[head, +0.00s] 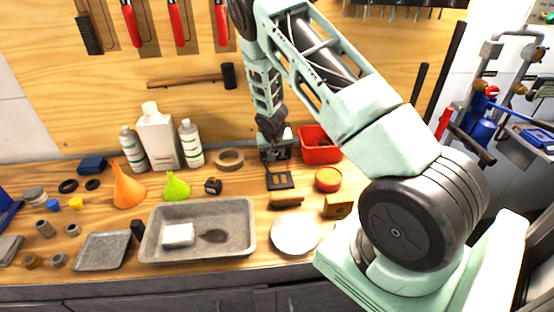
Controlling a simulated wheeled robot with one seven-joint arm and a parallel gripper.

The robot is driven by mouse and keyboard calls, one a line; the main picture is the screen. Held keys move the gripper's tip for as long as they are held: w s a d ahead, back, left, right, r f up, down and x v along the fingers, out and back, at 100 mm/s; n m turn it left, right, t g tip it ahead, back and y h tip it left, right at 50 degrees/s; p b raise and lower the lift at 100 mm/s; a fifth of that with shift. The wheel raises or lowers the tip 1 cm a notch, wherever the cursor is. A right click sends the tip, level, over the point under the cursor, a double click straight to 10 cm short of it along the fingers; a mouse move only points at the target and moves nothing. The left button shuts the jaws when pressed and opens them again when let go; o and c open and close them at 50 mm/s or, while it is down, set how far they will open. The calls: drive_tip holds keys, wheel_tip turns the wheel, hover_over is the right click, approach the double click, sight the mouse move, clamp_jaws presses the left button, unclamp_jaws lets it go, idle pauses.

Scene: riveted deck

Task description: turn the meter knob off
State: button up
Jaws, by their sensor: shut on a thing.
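The meter (280,181) appears to be the small dark box with pale yellow patches on the wooden bench, below the middle of the head view. My gripper (276,160) reaches down from above to the far end of this box. Its jaws are shut on what appears to be the meter knob. The knob is hidden by the jaws, so I cannot tell which way it points.
A red bin (320,146) stands close to the right of my gripper, and a tape roll (230,159) lies to the left. A round red-rimmed tin (328,179) and a grey tray (196,247) are nearer. Bottles (160,140) stand at the back left.

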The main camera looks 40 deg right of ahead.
drive_tip(key=h+b, duration=0.1)
drive_tip(key=f+g+h+b, duration=0.1)
drive_tip(key=b, duration=0.1)
drive_tip(key=shift+w+a+n+g, duration=0.3)
drive_tip(key=shift+n, duration=0.1)
drive_tip(key=h+b, duration=0.1)
drive_tip(key=b, duration=0.1)
drive_tip(key=g+h+b, duration=0.1)
drive_tip(key=h+b, duration=0.1)
drive_tip(key=shift+w+a+n+g, duration=0.1)
drive_tip(key=shift+a+n+g, duration=0.05)
drive_tip(key=shift+n+g, duration=0.2)
drive_tip(key=h+b, duration=0.1)
drive_tip(key=g+h+b, duration=0.1)
drive_tip(key=n+g+h+b, duration=0.1)
drive_tip(key=b, duration=0.1)
drive_tip(key=shift+a+f+h, duration=0.15)
drive_tip(key=shift+f+h, duration=0.1)
drive_tip(key=shift+h, duration=0.15)
drive_tip(key=shift+w+n+g+h+b, duration=0.1)
drive_tip(key=shift+n+g+h+b, duration=0.2)
drive_tip(key=shift+h+b, duration=0.55)
drive_tip(key=shift+r+g, duration=0.1)
drive_tip(key=shift+g, duration=0.15)
drive_tip(key=o, duration=1)
